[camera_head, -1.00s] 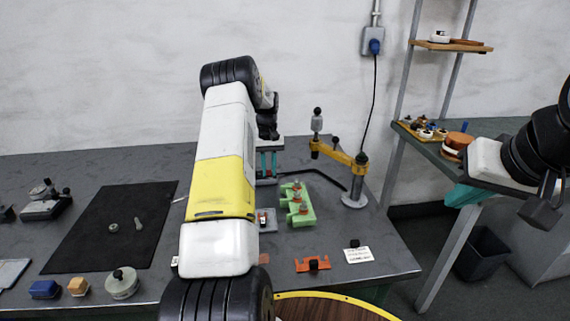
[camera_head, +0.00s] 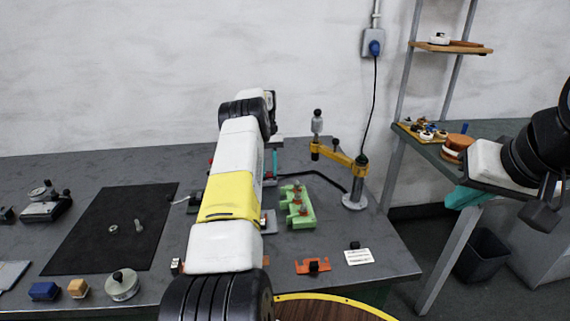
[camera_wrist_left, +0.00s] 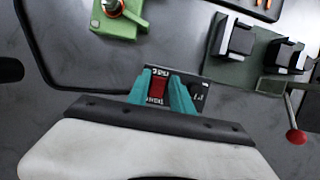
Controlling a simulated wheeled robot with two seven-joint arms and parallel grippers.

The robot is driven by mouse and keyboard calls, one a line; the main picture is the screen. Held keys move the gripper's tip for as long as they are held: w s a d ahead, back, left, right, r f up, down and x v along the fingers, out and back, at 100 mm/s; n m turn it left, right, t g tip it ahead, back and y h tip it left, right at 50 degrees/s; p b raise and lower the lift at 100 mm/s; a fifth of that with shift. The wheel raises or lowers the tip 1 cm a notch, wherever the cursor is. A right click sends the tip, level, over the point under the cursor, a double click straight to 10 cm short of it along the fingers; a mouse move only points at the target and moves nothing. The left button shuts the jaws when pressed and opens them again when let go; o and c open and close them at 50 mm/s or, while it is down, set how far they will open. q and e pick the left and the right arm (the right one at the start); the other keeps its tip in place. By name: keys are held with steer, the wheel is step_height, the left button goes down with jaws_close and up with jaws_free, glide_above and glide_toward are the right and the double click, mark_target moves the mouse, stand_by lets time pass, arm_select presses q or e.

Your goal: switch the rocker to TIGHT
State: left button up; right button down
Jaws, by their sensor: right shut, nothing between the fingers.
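In the left wrist view, a red rocker (camera_wrist_left: 158,88) sits on a dark plate with white lettering above and below it; the lettering is too small to read surely. My left gripper (camera_wrist_left: 161,73) shows there as two teal fingers standing apart, with the rocker seen between them. Whether they touch it I cannot tell. In the head view my own left arm hides the rocker and most of the left gripper; one teal finger (camera_head: 274,163) shows beside the arm. My right gripper (camera_head: 466,197) is shut and empty at the right, away from the bench.
A green fixture (camera_wrist_left: 118,20) and a panel with dark blocks (camera_wrist_left: 236,40) lie near the rocker. A red-ball lever (camera_wrist_left: 297,137) stands close by. A yellow swing arm (camera_head: 335,153) stands on the bench's right. A black mat (camera_head: 110,225) lies at left.

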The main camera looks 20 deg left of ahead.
mark_target(269, 175)
arm_select(q)
steer(key=shift+o, duration=0.9)
steer(key=shift+r, duration=0.1)
step_height(269, 175, up, 3)
steer(key=shift+r, duration=0.1)
steer(key=shift+s+d+r, duration=0.15)
steer(key=shift+s, duration=0.05)
steer(key=s+d, duration=0.3)
steer(key=s, duration=0.4)
steer(key=s+d+r, duration=0.1)
steer(key=s+d, duration=0.2)
steer(key=s, duration=0.4)
steer(key=shift+d, duration=0.35)
steer(key=shift+r, duration=0.15)
